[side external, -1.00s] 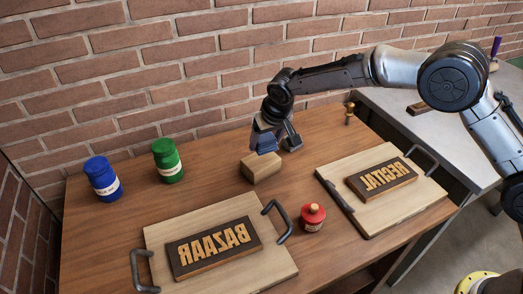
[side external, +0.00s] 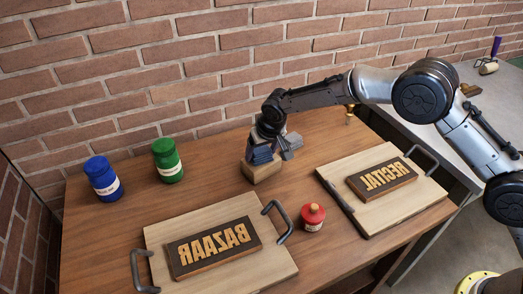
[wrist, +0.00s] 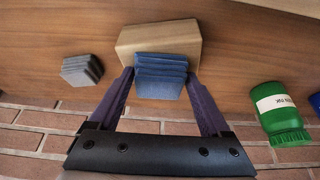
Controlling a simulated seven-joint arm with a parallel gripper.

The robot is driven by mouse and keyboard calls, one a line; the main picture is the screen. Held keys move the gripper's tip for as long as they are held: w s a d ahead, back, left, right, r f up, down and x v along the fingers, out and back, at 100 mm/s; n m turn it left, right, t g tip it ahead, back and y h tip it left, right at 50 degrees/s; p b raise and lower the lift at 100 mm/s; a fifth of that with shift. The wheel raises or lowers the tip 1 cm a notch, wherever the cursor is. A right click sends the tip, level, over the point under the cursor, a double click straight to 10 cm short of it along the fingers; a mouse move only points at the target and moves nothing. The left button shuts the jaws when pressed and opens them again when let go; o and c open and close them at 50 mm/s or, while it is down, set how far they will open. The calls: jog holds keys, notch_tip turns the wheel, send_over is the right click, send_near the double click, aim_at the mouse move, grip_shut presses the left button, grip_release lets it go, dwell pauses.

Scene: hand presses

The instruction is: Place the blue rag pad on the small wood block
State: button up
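The small wood block (side external: 262,171) lies on the table, left of the red jar's line and toward the wall; it also shows in the wrist view (wrist: 158,37). The blue rag pad (wrist: 160,76) looks like a layered stack. In the wrist view it sits between my fingers and overlaps the block's near edge. In the side view the pad (side external: 260,155) is at the block's rear upper edge; I cannot tell whether they touch. My gripper (wrist: 160,73) appears shut on the pad, a purple finger close against each side.
A grey pad (wrist: 82,70) lies on the table beside the block. A green jar (side external: 167,160), blue jar (side external: 102,178) and red jar (side external: 313,217) stand around. Two handled boards carry BAZAAR (side external: 214,247) and RECITAL (side external: 382,180) plates. The brick wall (side external: 200,60) is close behind.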

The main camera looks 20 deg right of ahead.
jog(key=shift+o, duration=1)
jog(key=v, duration=1.2)
jog(key=shift+r, duration=0.2)
